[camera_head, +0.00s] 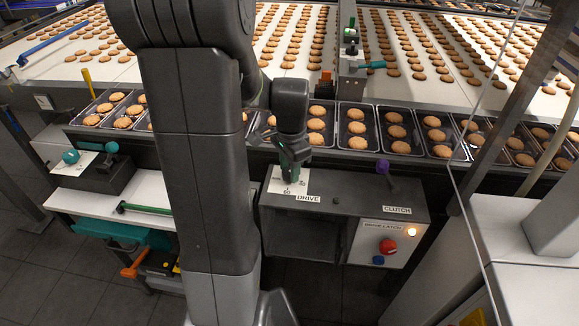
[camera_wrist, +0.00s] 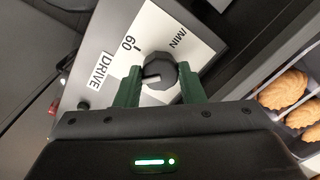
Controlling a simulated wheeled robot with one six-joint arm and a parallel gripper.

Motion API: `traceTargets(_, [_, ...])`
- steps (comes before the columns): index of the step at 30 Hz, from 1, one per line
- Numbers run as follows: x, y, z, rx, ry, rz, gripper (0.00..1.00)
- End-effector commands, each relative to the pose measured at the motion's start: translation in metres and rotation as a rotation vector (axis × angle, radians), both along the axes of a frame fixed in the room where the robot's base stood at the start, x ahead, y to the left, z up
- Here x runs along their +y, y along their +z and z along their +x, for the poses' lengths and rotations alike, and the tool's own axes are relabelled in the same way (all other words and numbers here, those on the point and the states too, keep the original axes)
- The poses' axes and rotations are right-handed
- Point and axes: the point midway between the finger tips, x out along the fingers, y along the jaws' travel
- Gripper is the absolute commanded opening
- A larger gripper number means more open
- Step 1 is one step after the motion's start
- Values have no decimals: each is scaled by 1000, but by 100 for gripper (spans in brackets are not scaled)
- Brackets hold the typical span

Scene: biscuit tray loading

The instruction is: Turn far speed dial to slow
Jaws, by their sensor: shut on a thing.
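My gripper (camera_head: 290,170) reaches down to the white scale plate (camera_head: 275,183) beside the DRIVE label on the dark control box. In the wrist view my gripper's green fingers (camera_wrist: 159,86) are shut on the dark dial (camera_wrist: 160,68), one on each side. The dial has a pale pointer line, which points left in that view. The white plate (camera_wrist: 190,25) under it shows "60" with a tick and "/MIN"; the rest of its scale is hidden. In the head view my gripper hides the dial.
A purple CLUTCH lever (camera_head: 383,168) stands right of the dial. A red button (camera_head: 387,246) and a lit lamp (camera_head: 411,232) are on the box front. A teal knob (camera_head: 71,157) is on another panel at left. Trays of biscuits (camera_head: 338,141) line the conveyor behind.

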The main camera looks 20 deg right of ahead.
Motion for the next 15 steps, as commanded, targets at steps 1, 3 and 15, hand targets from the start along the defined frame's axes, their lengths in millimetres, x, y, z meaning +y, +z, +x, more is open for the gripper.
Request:
traceTargets(1, [0,1,0,-1,26,-1,13])
traceTargets(3, [0,1,0,-1,71,0,13])
traceTargets(15, [-1,1,1,-2,433,-1,13])
